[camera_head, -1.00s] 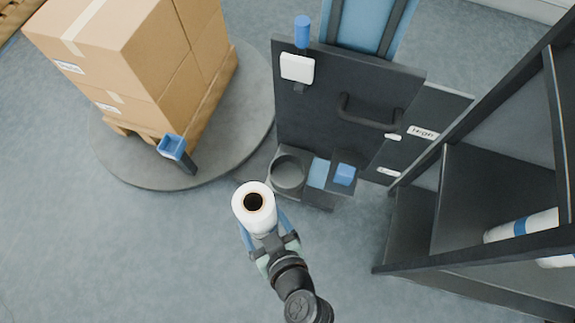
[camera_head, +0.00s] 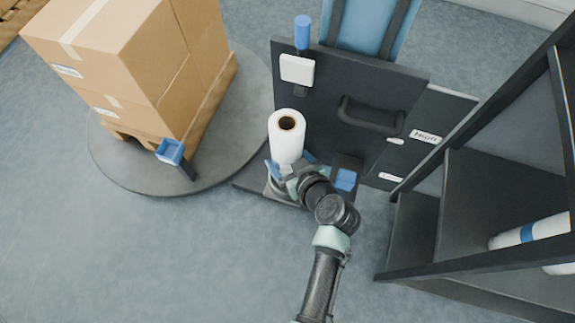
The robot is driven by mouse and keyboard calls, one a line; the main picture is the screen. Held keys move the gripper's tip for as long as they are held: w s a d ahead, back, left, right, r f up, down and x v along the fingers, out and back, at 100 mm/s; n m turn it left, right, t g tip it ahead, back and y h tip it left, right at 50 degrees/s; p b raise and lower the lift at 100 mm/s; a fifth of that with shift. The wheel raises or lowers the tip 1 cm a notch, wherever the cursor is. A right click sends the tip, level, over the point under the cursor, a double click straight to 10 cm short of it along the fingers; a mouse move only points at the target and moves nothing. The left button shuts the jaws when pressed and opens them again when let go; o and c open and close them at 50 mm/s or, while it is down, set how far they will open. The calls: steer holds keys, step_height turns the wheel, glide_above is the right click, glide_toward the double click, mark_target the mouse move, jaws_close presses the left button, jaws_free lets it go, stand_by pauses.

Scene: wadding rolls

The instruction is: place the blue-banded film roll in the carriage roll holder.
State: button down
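A white film roll (camera_head: 285,147) stands upright with its dark core facing up. My gripper (camera_head: 285,170) is around its lower part, with blue fingers on both sides. No blue band shows on this roll; its lower end is hidden by my gripper and arm. The carriage (camera_head: 250,181) is the dark base at the foot of the dark machine panel. The roll is over the holder's place on it, and the holder ring is hidden behind the roll and gripper. I cannot tell whether the roll is seated. A blue-banded roll (camera_head: 530,231) lies on the rack at right.
The dark shelf rack (camera_head: 470,205) stands at right, with part of another white roll (camera_head: 560,268) below the banded one. Boxes (camera_head: 130,60) on a pallet stand on the round turntable (camera_head: 215,165) at left. A panel handle (camera_head: 368,116) juts out right of the roll. Front-left floor is clear.

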step_height(320, 180, down, 4)
steer(key=shift+w+f+b, duration=0.15)
steer(key=shift+b, duration=0.65)
steer(key=shift+w+d+f, duration=0.1)
steer(key=shift+w+f, duration=0.1)
steer(key=shift+f, duration=0.05)
steer(key=shift+f+b, duration=0.15)
steer(key=shift+b, duration=0.15)
jaws_free()
steer(key=shift+s, duration=0.1)
